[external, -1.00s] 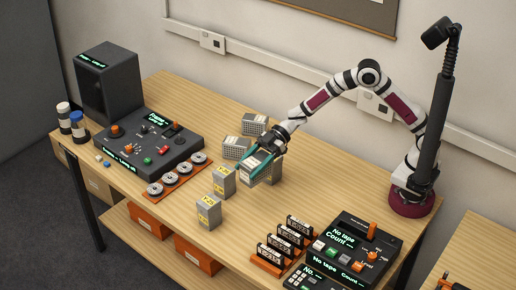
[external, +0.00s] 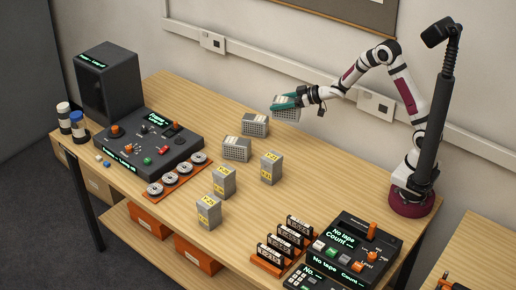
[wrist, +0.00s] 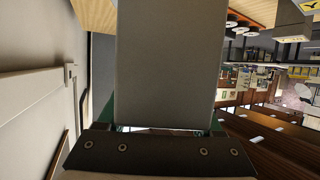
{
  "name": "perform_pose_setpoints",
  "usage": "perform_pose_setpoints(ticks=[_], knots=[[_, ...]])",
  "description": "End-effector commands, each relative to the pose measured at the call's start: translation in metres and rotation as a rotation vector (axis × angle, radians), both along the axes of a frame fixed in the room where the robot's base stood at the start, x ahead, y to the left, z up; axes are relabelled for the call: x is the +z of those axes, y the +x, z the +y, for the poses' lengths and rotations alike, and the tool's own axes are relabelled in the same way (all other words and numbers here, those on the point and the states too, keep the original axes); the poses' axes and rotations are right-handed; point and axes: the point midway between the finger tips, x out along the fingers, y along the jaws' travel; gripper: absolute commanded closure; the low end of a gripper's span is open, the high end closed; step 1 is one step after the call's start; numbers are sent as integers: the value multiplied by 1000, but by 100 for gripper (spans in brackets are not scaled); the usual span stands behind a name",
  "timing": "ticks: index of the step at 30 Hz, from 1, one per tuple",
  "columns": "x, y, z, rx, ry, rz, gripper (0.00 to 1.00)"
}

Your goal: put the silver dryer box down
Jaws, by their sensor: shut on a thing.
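My gripper (external: 284,101) is raised at the back of the table, its teal fingers closed on a silver dryer box (external: 287,115). The held box has a grid-like vented face and hangs in the air, apart from the tabletop. In the wrist view, the box (wrist: 165,65) fills the middle as a plain grey face between the fingers, and its far side is hidden. Two similar silver vented boxes lie on the table, one at the back (external: 255,125) and one nearer (external: 236,149).
Upright grey boxes with yellow labels stand mid-table: one right (external: 271,170), one centre (external: 223,183), one front (external: 208,213). A dark console (external: 150,140) is left, a tape deck (external: 360,245) and cassette rack (external: 268,260) front right. Bare wood (external: 330,165) lies right of the boxes.

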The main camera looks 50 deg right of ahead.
Motion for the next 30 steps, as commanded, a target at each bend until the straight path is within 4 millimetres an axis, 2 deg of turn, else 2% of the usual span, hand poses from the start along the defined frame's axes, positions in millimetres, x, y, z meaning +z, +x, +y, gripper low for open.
perform_pose_setpoints(ticks=[2, 12, 16, 24, 27, 30], knots=[[0, 0, -14, -36, -1, -1, 100], [-52, 0, -14, -35, 0, 0, 100], [-86, -1, -13, -34, -1, 4, 100], [-140, -1, -13, -34, 0, 1, 100], [-151, -1, -13, -33, -1, 0, 100], [-151, 0, -13, -34, -1, -3, 100]])
